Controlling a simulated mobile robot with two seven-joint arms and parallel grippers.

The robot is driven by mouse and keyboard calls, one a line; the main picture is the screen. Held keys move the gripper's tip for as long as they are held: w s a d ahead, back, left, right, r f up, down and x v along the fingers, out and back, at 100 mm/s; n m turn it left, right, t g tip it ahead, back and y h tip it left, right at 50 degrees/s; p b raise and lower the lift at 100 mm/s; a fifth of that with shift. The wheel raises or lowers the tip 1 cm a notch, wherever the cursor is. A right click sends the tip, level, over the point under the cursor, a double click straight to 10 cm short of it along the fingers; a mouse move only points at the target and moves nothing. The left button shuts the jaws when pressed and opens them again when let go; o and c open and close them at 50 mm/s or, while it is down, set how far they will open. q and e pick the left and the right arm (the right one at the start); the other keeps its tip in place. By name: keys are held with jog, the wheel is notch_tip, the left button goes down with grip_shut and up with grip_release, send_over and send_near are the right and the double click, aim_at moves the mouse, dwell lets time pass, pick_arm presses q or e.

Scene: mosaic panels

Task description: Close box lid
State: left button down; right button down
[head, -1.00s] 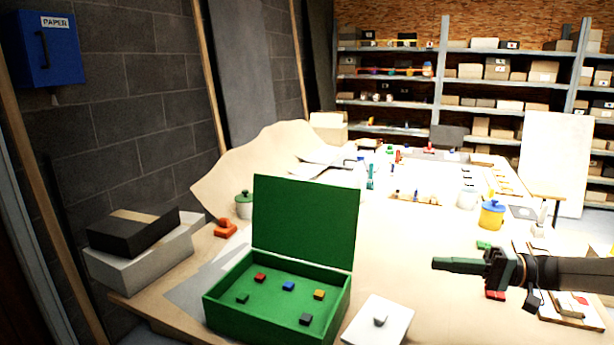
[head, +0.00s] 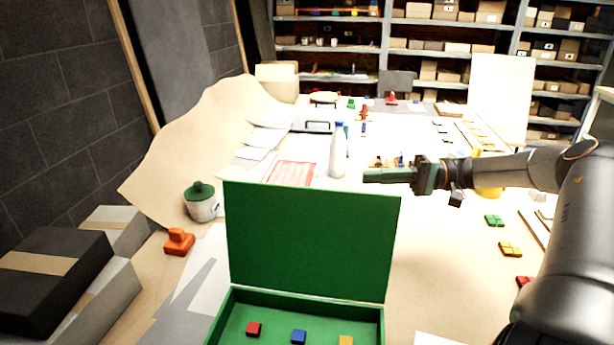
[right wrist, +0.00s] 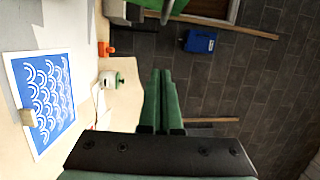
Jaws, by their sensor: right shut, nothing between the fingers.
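The green box (head: 297,300) stands on the table at the bottom of the head view, with its front part cut off by the frame. Its lid (head: 310,240) stands upright at the back edge, open. Small red, blue and yellow blocks lie inside. My right gripper (head: 368,176) comes in from the right, shut and empty, just behind and above the lid's top right corner, apart from it as far as I can tell. In the right wrist view its green fingers (right wrist: 162,90) are together. A green edge (right wrist: 160,8) shows at the top there. My left gripper is not in view.
A white pot with a green lid (head: 201,202) and an orange object (head: 178,242) are left of the box. A white bottle (head: 338,152) stands behind the lid. Black and grey boxes (head: 50,275) are stacked at the left.

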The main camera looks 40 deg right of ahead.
jog(key=w+a+p, duration=0.2)
jog(key=w+a, duration=0.1)
jog(key=a, duration=0.8)
jog(key=shift+w+p, duration=0.3)
jog(key=shift+p, duration=0.05)
